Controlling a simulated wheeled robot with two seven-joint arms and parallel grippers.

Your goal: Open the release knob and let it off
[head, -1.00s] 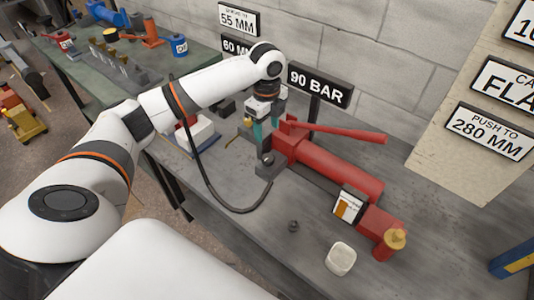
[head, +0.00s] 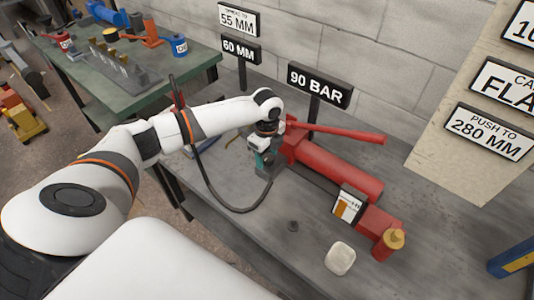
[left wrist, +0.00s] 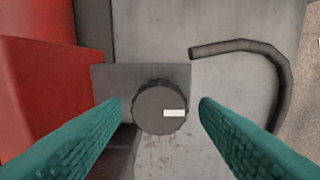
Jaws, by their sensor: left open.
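The release knob (left wrist: 160,110) is a dark grey round cap with a white mark on its right half. It sits on a grey block (left wrist: 115,75) at the end of the red hand pump (head: 335,170). My left gripper (head: 264,170) is over that block in the head view. In the left wrist view its teal fingers (left wrist: 160,106) stand open, one on each side of the knob, with a gap on both sides. In the head view the gripper hides the knob. My right gripper is not in view.
A red pump handle (head: 340,132) runs above the pump body. A black hose (head: 225,200) loops beside the block. A 90 BAR sign (head: 319,85) stands behind.

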